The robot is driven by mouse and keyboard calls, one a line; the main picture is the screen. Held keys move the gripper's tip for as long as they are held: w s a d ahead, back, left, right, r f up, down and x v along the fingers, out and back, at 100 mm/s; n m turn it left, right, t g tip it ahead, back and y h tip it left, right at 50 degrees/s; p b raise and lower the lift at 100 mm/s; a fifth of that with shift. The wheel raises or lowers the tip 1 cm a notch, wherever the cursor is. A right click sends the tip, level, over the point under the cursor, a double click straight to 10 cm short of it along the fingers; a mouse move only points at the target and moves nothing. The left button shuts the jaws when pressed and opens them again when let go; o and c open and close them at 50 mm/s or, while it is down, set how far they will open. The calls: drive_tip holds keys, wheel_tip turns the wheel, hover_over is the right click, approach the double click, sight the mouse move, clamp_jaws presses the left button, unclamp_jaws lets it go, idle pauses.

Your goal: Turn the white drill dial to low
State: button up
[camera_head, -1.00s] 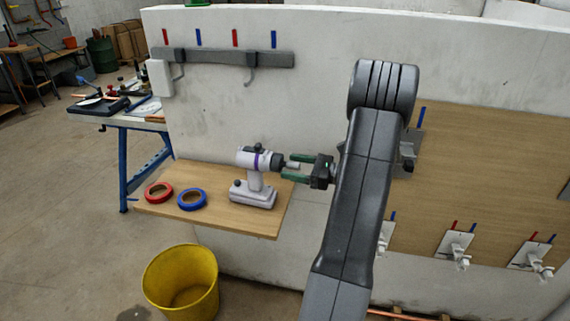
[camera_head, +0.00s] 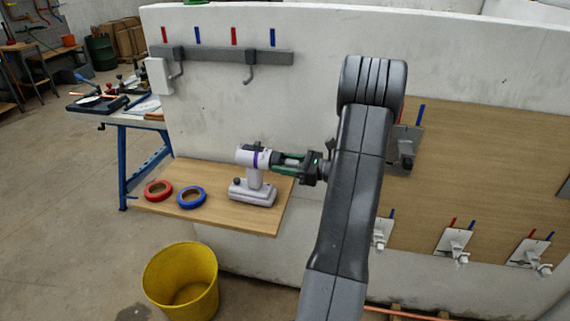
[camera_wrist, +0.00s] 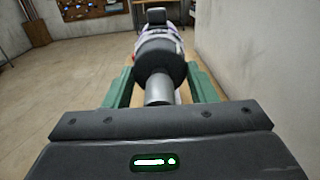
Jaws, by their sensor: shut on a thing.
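The white drill (camera_head: 256,180) stands upright on the wooden shelf, with a purple band and a dark front collar pointing right toward my gripper. My gripper (camera_head: 287,161) reaches in from the right, level with the drill's front end. Its green fingers lie on either side of the dark collar and are shut on it. In the wrist view, the drill (camera_wrist: 160,45) is straight ahead, its dark round collar (camera_wrist: 158,62) and silver chuck between the green fingers. Dial markings cannot be read.
The wooden shelf (camera_head: 225,222) also holds a red tape roll (camera_head: 158,190) and a blue tape roll (camera_head: 192,197), left of the drill. A yellow bucket (camera_head: 180,284) stands on the floor below. A rail with hooks (camera_head: 225,56) is on the pale wall behind.

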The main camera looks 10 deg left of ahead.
drive_tip(key=shift+f+n+b, duration=0.15)
drive_tip(key=shift+n+b, duration=0.15)
drive_tip(key=shift+b, duration=0.05)
drive_tip(key=n+b, duration=1.5)
drive_tip(key=b, duration=0.1)
drive_tip(key=shift+w+b, duration=0.15)
drive_tip(key=shift+b, duration=0.15)
drive_tip(key=shift+r+n, duration=0.25)
drive_tip(key=shift+n, duration=0.15)
drive_tip(key=o, duration=1)
drive_tip(key=shift+d, duration=0.15)
